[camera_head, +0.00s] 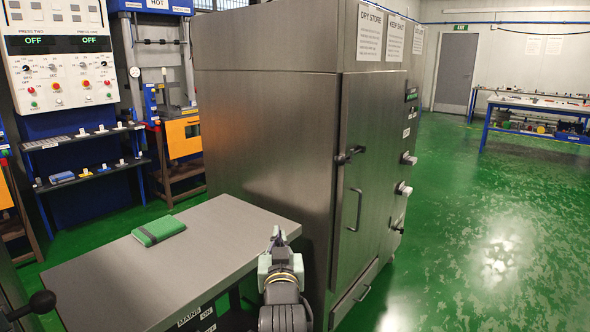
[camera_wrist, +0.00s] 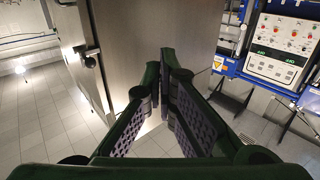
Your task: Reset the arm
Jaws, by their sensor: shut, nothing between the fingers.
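My gripper (camera_head: 277,240) shows in the head view above the front right corner of the grey table, in front of the steel cabinet. In the wrist view my gripper (camera_wrist: 163,82) has its two dark fingers meeting at the tips, shut with nothing between them. Beyond the fingertips in the wrist view is the side of the steel cabinet (camera_wrist: 140,35). The gripper looks apart from the cabinet, though the exact gap cannot be told.
A green case with a dark band (camera_head: 158,230) lies on the grey table (camera_head: 120,285). The tall steel cabinet (camera_head: 265,130) with door handles stands close by. A control panel (camera_head: 62,55) stands at the back left. Green floor (camera_head: 470,220) is clear at right.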

